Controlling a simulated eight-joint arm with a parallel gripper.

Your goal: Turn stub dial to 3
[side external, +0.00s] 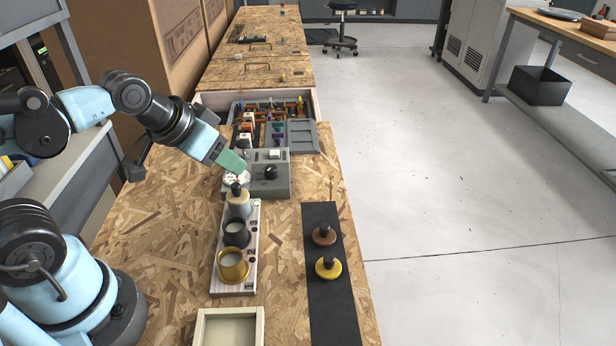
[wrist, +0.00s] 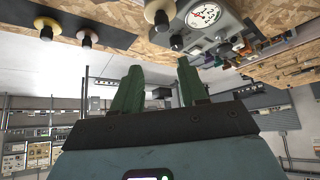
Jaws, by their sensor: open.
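The grey dial box (side external: 282,187) stands on the wooden bench with a round white dial face (side external: 235,178) at its left and a black knob (side external: 270,172) at its right. In the wrist view the white dial face (wrist: 203,14) with red markings is at the top right, and the black knob (wrist: 176,43) is just above the fingertips. My gripper (side external: 238,165) has green fingers, which also show in the wrist view (wrist: 158,65) spread apart with nothing between them. In the side view it is beside the knob, partly over the dial face. The knob's exact setting is too small to read.
A pale rack (side external: 251,215) in front of the box carries a cream black-knobbed piece (side external: 238,203), a black cup and a brass cup (side external: 233,265). A black mat (side external: 325,295) at right holds brown and yellow knobbed pieces. A tray of coloured parts (side external: 303,135) lies behind.

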